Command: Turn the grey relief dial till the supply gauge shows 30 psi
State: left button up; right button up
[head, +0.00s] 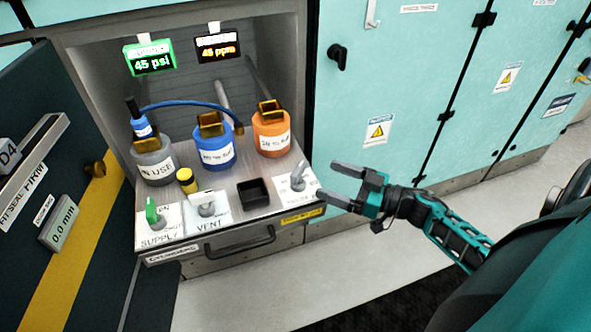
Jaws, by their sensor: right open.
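The supply gauge (150,58) hangs at the upper left of the recess in the head view, with a green face that reads 45 psi. A grey dial (298,182) with a pale pointer sits on a white plate at the right front of the drawer top. It appears to be the relief dial, but its label is too small to read. My right gripper (330,183) is open and empty just right of this dial, fingers pointing left towards it and apart from it. My left gripper is not in view.
A second gauge (217,46) reads 45 ppm. The green supply handle (152,211) and grey vent knob (207,207) are at the front left. Grey (154,165), blue (215,151) and orange (271,137) cylinders stand behind. A black tray (254,193) lies left of the dial.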

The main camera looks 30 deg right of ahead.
aim_at(301, 170)
jog(key=x, duration=0.9)
jog(key=shift+w+b, duration=0.15)
jog(key=shift+b, duration=0.25)
jog(key=shift+c, duration=0.4)
jog(key=c, duration=0.9)
